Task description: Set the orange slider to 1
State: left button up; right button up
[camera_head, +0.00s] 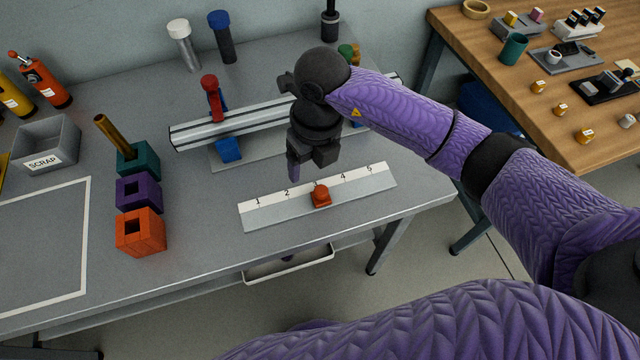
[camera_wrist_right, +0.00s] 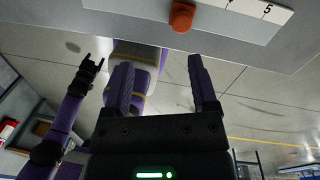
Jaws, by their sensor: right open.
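The orange slider (camera_head: 320,196) sits on a pale scale plate (camera_head: 262,216) marked 1 to 5, between the 2 and the 4; the 3 is hidden. It also shows at the top of the right wrist view (camera_wrist_right: 182,17). My right gripper (camera_head: 295,172) hangs above the plate's back edge, behind and left of the slider, apart from it. In the right wrist view its two purple fingers (camera_wrist_right: 160,68) are spread with nothing between them. My left gripper (camera_wrist_right: 90,68) shows small at the left of that view; its jaw state is unclear.
Behind the plate stands a striped rail (camera_head: 245,122) with a red-topped clamp (camera_head: 211,98). Orange, purple and teal blocks (camera_head: 140,232) stand left. A scrap bin (camera_head: 47,146) is farther left. The table's front edge is close before the plate.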

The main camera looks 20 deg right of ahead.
aim_at(321, 189)
jog(key=shift+h, duration=0.6)
jog(key=f+b, duration=0.1)
jog(key=f, duration=0.2)
jog(key=d+f+b, duration=0.1)
jog(key=f, duration=0.2)
jog(key=d+f+b, duration=0.1)
jog(key=f, duration=0.1)
jog(key=shift+w+f, duration=0.2)
jog(key=shift+f, duration=0.6)
jog(key=shift+a, duration=0.1)
grip_shut()
